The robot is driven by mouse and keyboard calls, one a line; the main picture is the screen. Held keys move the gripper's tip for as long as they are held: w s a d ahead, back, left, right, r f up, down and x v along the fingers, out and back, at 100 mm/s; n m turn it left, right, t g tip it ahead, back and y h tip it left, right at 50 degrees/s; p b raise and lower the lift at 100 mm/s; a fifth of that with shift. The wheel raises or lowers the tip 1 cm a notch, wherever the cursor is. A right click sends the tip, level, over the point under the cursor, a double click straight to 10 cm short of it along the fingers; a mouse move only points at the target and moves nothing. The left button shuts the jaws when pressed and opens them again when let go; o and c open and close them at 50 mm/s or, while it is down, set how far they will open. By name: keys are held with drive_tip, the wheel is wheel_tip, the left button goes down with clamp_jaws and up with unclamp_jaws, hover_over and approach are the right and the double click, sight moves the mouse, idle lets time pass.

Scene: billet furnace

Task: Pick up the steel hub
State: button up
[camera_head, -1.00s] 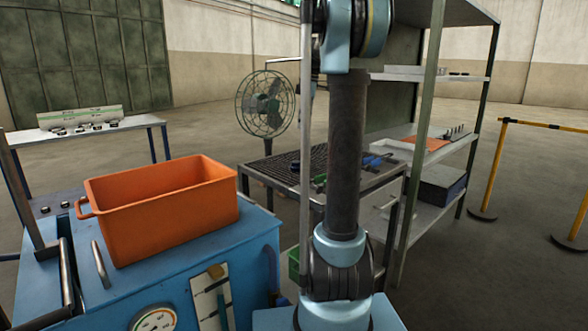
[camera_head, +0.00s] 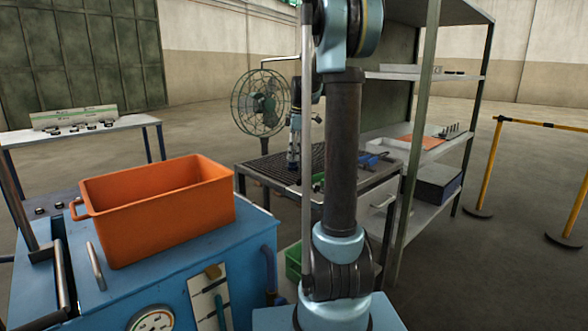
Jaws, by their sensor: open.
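My gripper (camera_head: 292,164) is at the lower end of my wrist, pointing down over the grated table (camera_head: 252,176), left of my upright arm link. It is small and dark here, and its jaws stand open. I cannot clearly make out the steel hub. The spot under the gripper is hidden by the gripper and wrist, so I cannot tell whether it touches anything. Blue and green items lie farther right on the same table, partly behind my arm.
An orange bin (camera_head: 165,215) stands on a blue machine (camera_head: 190,270) at left. A shelf rack (camera_head: 440,150) is close on the right. A fan (camera_head: 260,102) stands behind the table. A yellow barrier (camera_head: 489,165) is far right. Small parts lie on the left bench (camera_head: 80,137).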

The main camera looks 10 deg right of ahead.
sight(293, 161)
drive_tip(key=shift+w+a+f, duration=0.1)
drive_tip(key=shift+a+f, duration=0.05)
drive_tip(key=shift+f, duration=1)
drive_tip(key=shift+a+f, duration=0.15)
drive_tip(key=shift+f, duration=1)
drive_tip(key=shift+c, duration=0.2)
drive_tip(key=c, duration=1.5)
drive_tip(key=shift+r, duration=0.15)
wheel_tip(293, 161, up, 10)
drive_tip(key=shift+f, duration=0.15)
